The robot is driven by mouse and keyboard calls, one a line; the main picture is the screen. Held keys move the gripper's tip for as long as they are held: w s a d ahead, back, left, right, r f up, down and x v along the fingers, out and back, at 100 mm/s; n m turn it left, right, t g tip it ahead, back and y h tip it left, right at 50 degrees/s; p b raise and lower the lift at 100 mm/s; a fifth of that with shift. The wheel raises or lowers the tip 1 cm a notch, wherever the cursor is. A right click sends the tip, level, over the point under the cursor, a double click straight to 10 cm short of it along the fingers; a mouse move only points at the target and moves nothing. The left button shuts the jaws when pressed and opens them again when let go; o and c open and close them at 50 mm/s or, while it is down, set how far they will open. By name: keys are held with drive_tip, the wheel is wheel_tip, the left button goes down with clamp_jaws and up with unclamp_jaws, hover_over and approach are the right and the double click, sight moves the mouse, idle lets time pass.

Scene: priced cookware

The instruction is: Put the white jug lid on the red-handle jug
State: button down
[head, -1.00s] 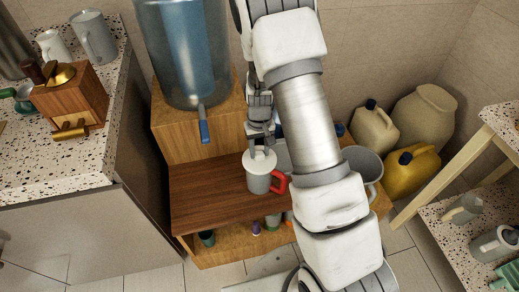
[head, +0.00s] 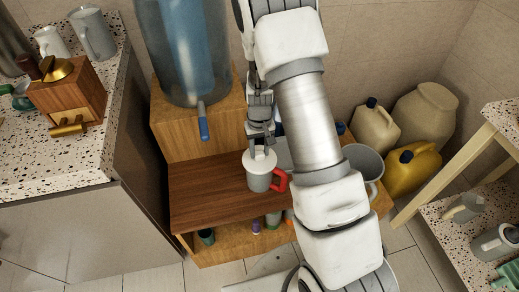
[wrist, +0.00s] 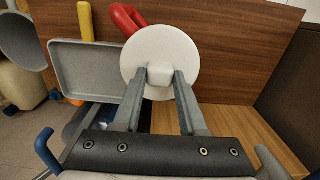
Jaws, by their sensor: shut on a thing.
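The grey jug (head: 257,182) with the red handle (head: 280,181) stands on the brown wooden shelf top. The white jug lid (head: 252,163) is over its mouth, roughly level and centred. I cannot tell whether it rests on the rim or hangs just above it. My gripper (head: 261,148) is above the jug, pointing down, shut on the lid's knob. In the wrist view my gripper's fingers (wrist: 158,80) pinch the square knob of the round white lid (wrist: 160,45). The lid hides most of the jug there; part of the red handle (wrist: 125,17) shows past it.
A large blue water dispenser (head: 187,50) stands on a wooden box at the back left. A grey pot (head: 363,163) is right of my arm. A grey tray (wrist: 92,68) lies beside the jug. The wooden shelf top (head: 205,195) is clear left of the jug.

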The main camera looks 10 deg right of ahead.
sight(260, 153)
drive_tip(key=shift+f, duration=0.2)
idle(0.6)
unclamp_jaws()
idle(0.5)
wheel_tip(260, 153, up, 18)
drive_tip(key=p, duration=0.3)
drive_tip(key=shift+f+p, duration=0.25)
drive_tip(key=shift+p, duration=0.1)
idle(1.0)
